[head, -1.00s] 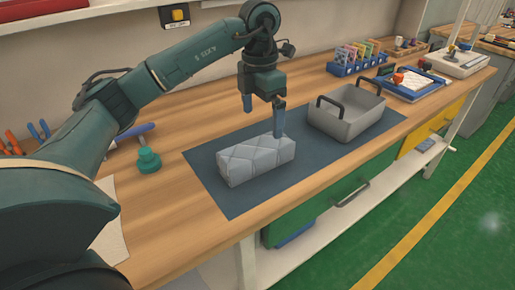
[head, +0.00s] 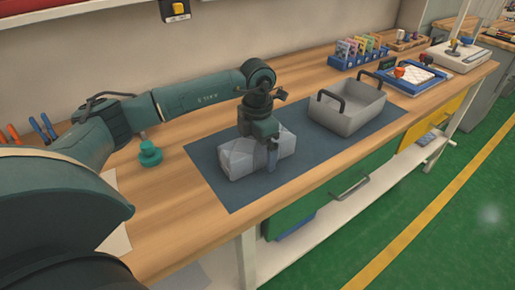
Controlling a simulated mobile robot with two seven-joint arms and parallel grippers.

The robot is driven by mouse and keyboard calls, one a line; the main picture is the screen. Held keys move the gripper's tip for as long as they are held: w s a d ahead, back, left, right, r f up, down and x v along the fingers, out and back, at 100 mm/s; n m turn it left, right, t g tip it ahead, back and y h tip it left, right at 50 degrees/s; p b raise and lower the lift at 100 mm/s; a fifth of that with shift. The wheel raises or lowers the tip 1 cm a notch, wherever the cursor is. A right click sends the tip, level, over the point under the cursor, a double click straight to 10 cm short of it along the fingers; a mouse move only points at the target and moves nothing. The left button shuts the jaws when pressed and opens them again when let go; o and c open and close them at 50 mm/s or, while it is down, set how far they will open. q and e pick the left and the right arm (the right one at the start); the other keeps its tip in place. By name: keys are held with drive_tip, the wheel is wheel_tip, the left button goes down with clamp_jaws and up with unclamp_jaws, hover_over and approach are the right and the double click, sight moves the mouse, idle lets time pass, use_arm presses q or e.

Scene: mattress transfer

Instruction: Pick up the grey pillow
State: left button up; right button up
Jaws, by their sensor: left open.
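The grey pillow (head: 236,160), a quilted block, lies on the dark blue mat (head: 213,187) on the wooden bench. My left gripper (head: 263,160) is lowered over the pillow's right half and points down. It is open. Its near finger is in front of the pillow's near side; the far finger is hidden behind the gripper and pillow. I cannot tell whether the fingers touch the pillow. My right gripper is not in view.
A grey bin (head: 350,110) with dark handles stands on the mat to the right. A teal knob-shaped item (head: 150,153) stands left of the mat. A blue rack (head: 355,56) is at the back. The mat's near part is clear.

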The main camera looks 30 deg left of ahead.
use_arm(q)
drive_tip(key=shift+f, duration=0.2)
drive_tip(key=c, duration=1.1)
